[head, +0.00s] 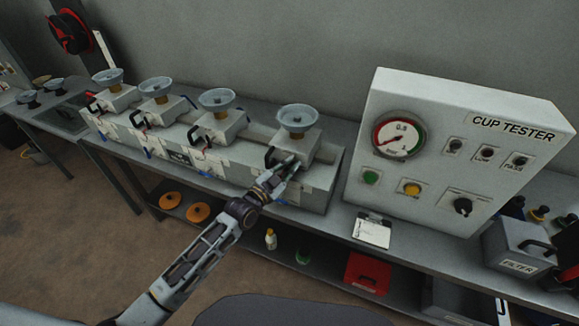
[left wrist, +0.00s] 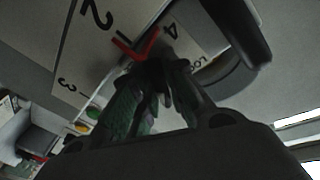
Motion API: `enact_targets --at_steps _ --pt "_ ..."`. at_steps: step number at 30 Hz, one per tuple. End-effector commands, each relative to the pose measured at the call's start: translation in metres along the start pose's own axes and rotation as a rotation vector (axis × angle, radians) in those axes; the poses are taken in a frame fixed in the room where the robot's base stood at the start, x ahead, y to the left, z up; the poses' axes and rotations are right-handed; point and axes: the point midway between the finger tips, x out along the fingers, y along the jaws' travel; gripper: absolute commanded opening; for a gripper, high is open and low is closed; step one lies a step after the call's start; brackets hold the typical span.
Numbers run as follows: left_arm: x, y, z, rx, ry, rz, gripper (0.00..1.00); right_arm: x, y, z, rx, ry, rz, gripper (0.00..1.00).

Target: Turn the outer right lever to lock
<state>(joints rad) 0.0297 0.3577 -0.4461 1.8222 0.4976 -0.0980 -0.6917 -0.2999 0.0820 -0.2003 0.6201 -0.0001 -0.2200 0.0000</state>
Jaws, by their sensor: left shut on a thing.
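The rightmost station (head: 306,148) of the bench unit has a glass cup (head: 297,117) on top and a black loop handle (head: 269,157) at its left. My left gripper (head: 291,167) is at the front of this station, just right of that handle. In the left wrist view its greenish fingers (left wrist: 152,92) are close together on a dark piece, seemingly the lever, mostly hidden by them. A red V-shaped pointer (left wrist: 137,46) lies just beyond the fingertips, over a pale scale plate (left wrist: 85,55) marked 2, 3, 4 and partly hidden "LO". My right gripper is not in view.
Other similar stations with cups (head: 216,99) stand to the left. The cup tester box (head: 460,150) with gauge and knobs stands to the right. A clipboard (head: 371,231) lies in front of it. A black curved handle (left wrist: 240,50) is close beside the fingers.

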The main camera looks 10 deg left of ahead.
Motion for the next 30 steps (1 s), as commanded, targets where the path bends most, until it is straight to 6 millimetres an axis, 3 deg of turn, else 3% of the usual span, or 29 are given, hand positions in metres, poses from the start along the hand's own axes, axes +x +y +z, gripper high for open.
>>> enact_targets --at_steps 21,30 --pt "0.0000 -0.0002 0.0008 -0.443 0.088 -0.061 0.00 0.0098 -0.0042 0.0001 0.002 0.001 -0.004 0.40" --pt "-0.0001 -0.0012 0.0003 -0.536 0.108 -0.074 0.00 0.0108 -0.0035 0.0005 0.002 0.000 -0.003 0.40"
